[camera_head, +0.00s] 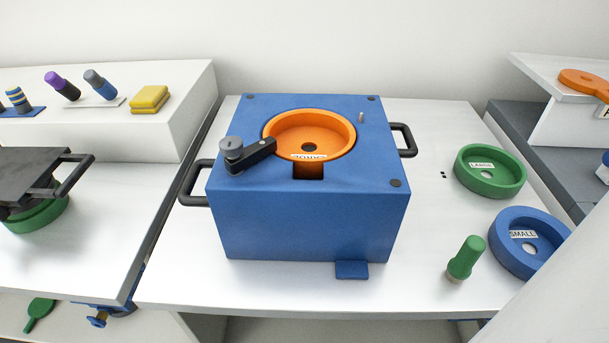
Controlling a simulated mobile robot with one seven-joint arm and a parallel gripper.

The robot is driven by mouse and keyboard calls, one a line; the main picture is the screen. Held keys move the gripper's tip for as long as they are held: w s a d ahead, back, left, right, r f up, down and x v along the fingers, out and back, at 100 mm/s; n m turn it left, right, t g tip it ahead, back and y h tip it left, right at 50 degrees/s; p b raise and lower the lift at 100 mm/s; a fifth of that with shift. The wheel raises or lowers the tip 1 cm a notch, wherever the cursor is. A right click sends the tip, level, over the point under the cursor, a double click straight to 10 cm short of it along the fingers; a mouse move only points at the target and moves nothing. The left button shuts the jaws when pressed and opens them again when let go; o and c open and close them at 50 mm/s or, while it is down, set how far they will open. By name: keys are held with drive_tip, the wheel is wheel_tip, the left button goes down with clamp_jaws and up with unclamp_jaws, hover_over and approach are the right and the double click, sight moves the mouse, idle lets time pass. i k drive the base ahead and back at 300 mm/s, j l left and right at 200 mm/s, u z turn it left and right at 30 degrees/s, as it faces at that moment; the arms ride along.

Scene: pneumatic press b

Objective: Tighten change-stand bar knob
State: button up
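The blue change stand (305,225) stands in the middle of the table. An orange dish (340,143) with a label on its front inner wall sits in its top. A dark bar (260,151) lies on the stand's top at the left, its right end reaching over the dish's front-left rim. A grey round knob (232,150) sits on the bar's left end. I cannot tell how tight the knob is. My gripper is not in view.
Black handles (404,140) stick out at the stand's sides. A green "LARGE" ring (466,157), a blue "SMALL" ring (500,250) and a green-handled tool (466,258) rest at the right. A black plate device (40,165) is at the left. A pale slanted shape fills the lower right corner.

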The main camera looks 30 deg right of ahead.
sight(231, 147)
drive_tip(key=k+j, duration=0.25)
drive_tip(key=k, duration=0.2)
drive_tip(key=k+j, duration=0.25)
drive_tip(key=k, duration=0.15)
